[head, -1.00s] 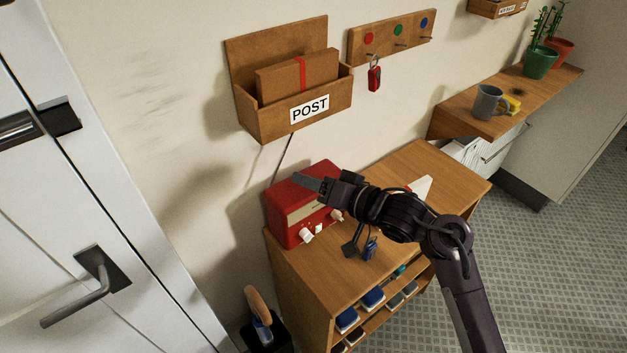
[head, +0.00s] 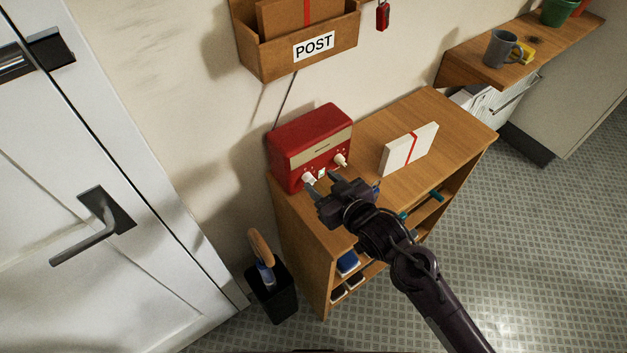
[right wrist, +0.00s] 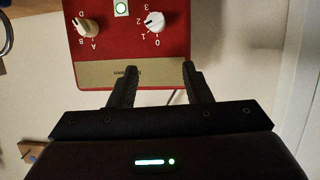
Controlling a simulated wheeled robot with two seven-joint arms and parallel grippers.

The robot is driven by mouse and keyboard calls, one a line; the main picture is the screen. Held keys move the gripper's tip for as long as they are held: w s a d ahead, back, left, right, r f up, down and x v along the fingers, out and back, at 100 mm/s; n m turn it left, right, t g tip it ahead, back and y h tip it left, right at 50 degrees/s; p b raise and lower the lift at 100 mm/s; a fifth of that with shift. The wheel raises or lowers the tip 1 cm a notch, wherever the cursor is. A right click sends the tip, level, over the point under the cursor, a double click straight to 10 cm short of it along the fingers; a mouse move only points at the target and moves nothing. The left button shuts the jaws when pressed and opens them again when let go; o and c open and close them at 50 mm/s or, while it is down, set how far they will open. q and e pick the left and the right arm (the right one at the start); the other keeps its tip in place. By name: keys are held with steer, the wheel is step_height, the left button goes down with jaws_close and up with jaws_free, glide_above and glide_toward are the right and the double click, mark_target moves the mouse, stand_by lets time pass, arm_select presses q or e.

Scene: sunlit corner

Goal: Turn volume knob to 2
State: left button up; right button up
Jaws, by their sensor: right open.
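The red radio (head: 313,145) stands on the wooden cabinet (head: 440,125) against the wall. The volume knob (head: 309,178), white, is at the left of its front. The right wrist view shows this knob (right wrist: 155,22) upside down, with marks 0 to 3 beside it. Its exact setting is hard to read. My right gripper (head: 323,184) is open and empty in front of the radio. Its fingers (right wrist: 159,68) are apart and point towards the front, not around the knob. My left gripper is not in view.
A white parcel with a red band (head: 408,149) stands on the cabinet right of the radio. A post box (head: 295,48) hangs above. A black bin (head: 273,295) stands at the cabinet's left side, near the door (head: 75,180). The floor at right is clear.

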mark_target(311, 181)
steer(key=f, duration=0.1)
steer(key=s+f+n, duration=0.1)
steer(key=f+h, duration=0.1)
steer(key=shift+s+d, duration=0.35)
steer(key=p+x, duration=0.1)
steer(key=x, duration=0.6)
steer(key=shift+w, duration=0.2)
steer(key=c, duration=0.9)
steer(key=shift+c, duration=0.2)
